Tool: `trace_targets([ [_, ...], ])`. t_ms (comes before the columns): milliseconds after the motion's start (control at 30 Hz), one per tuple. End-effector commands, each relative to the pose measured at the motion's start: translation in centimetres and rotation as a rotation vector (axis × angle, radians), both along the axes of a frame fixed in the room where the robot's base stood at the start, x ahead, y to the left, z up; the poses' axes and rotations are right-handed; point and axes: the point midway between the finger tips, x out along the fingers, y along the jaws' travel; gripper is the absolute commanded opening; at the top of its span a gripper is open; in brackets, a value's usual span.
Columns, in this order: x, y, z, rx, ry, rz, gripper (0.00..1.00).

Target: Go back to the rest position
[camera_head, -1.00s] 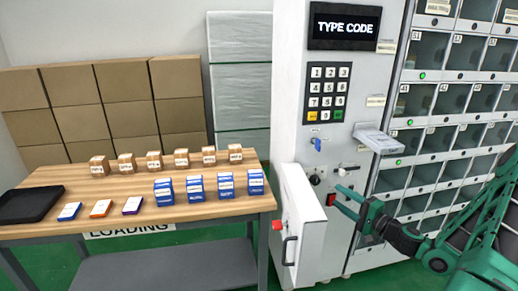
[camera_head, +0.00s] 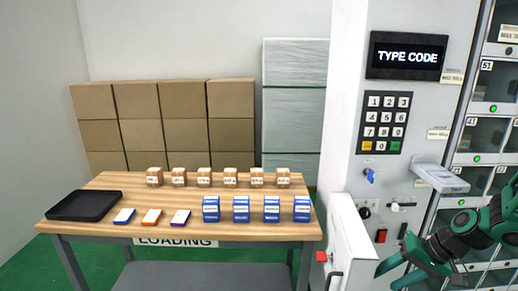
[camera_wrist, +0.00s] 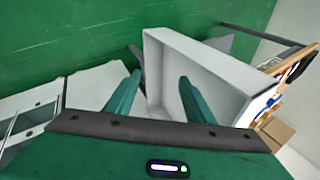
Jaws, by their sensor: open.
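My gripper (camera_head: 388,277) is at the lower right of the head view, in front of the vending machine (camera_head: 345,110), with green fingers. In the wrist view my gripper (camera_wrist: 160,90) has its two fingers spread apart, with nothing held between them. The open white door (camera_head: 350,245) of the machine stands close by, to the left of the fingers in the head view. In the wrist view the door (camera_wrist: 200,75) shows as a hollow white panel beyond the fingers. I cannot tell whether a finger touches it.
A wooden table (camera_head: 130,180) stands left with a black tray (camera_head: 84,206), small cartons (camera_head: 204,177), blue boxes (camera_head: 241,210) and flat packs (camera_head: 152,217). The keypad (camera_head: 386,122) and a grey ledge (camera_head: 440,178) are on the machine. Green floor (camera_head: 30,270) is free at left.

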Motion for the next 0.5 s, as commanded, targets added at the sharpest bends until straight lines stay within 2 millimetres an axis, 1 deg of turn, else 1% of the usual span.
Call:
trace_targets([
  [33,-0.9,-0.3,0.9,-0.046,0.019,0.011,0.49],
  [233,-5.5,-2.0,3.9,-0.207,0.122,0.004,0.49],
  [467,-11.3,-3.7,8.1,-0.345,0.217,-0.060,0.49],
  [500,-12.4,-3.9,8.8,-0.362,0.232,-0.077,0.49],
])
